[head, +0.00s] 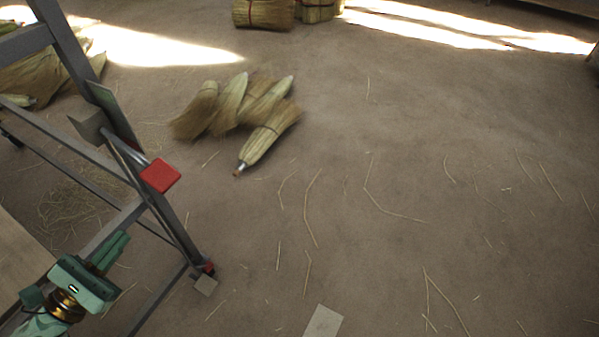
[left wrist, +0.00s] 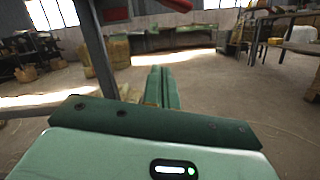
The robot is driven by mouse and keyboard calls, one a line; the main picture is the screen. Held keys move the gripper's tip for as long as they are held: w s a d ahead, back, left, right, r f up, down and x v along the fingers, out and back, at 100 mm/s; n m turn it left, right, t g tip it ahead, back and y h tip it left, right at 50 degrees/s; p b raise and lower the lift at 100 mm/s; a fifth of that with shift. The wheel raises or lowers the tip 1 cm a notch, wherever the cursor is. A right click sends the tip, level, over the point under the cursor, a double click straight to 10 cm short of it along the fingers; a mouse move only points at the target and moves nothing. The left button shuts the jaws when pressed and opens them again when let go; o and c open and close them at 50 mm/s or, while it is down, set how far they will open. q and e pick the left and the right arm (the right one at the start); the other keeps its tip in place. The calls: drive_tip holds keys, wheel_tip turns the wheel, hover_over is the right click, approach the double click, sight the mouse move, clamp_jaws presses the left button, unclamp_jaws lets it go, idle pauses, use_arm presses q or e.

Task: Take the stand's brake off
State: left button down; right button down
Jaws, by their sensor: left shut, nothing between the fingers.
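The stand (head: 172,222) is a dark grey metal frame at the left of the head view. A red pad (head: 160,176) sticks out from its upright, and a smaller red piece (head: 208,267) is at its foot. I cannot tell for certain which is the brake. My left gripper (head: 121,241) is shut and empty, below and left of the red pad in the picture. In the left wrist view, the shut fingers (left wrist: 163,75) point ahead beside a grey post (left wrist: 100,50), and a red part (left wrist: 178,4) shows at the top edge, apart from them. My right gripper is out of view.
Several straw bundles (head: 265,133) lie on the floor beyond the stand. More bound bundles (head: 264,13) stand at the back. A pale board (head: 22,248) is at the lower left. The floor at right is open, with loose straws and a pale flat piece (head: 323,322).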

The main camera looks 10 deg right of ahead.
sight(160, 176)
use_arm(q)
drive_tip(key=shift+d+r+m+g+h, duration=0.25)
drive_tip(key=shift+r+m+h, duration=0.3)
drive_tip(key=shift+m, duration=0.35)
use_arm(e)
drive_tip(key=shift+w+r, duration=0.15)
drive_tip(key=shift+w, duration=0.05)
